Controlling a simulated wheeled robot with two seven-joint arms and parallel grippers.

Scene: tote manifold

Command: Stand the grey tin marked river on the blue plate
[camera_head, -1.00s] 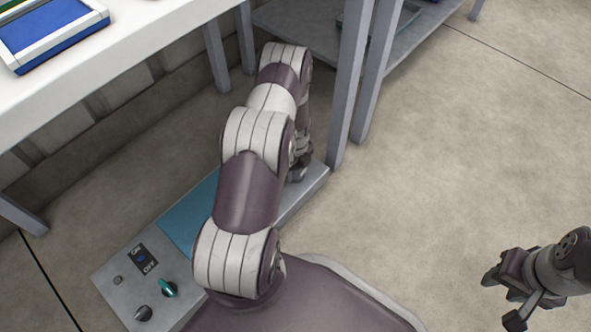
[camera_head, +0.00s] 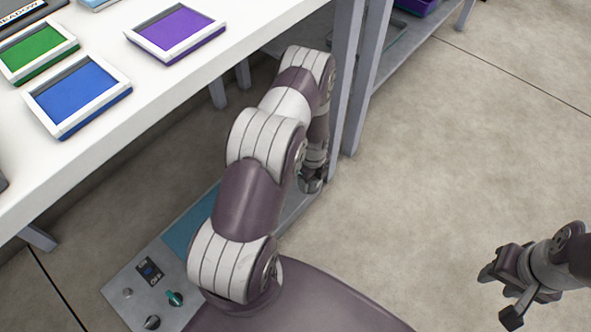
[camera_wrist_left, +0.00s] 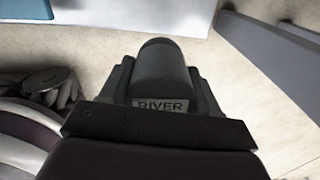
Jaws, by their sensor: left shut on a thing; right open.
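The grey tin (camera_wrist_left: 162,72) shows in the left wrist view, dark and rounded, with a RIVER label facing the camera. My left gripper (camera_wrist_left: 163,85) is shut on it, one finger on each side. In the head view my left arm hangs beside the white table, below its top, and the tin cannot be made out. The blue plate (camera_head: 78,94), square with a raised white rim, lies on the table at the upper left, with nothing on it. My right gripper (camera_head: 497,294) is open and empty over the floor at the lower right.
A green plate (camera_head: 37,52) and a purple plate (camera_head: 176,33) lie near the blue one on the white table (camera_head: 170,95). A dark item lettered MEADOW (camera_head: 22,16) is at the top left corner. Grey table legs (camera_head: 347,85) stand close to my left arm.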

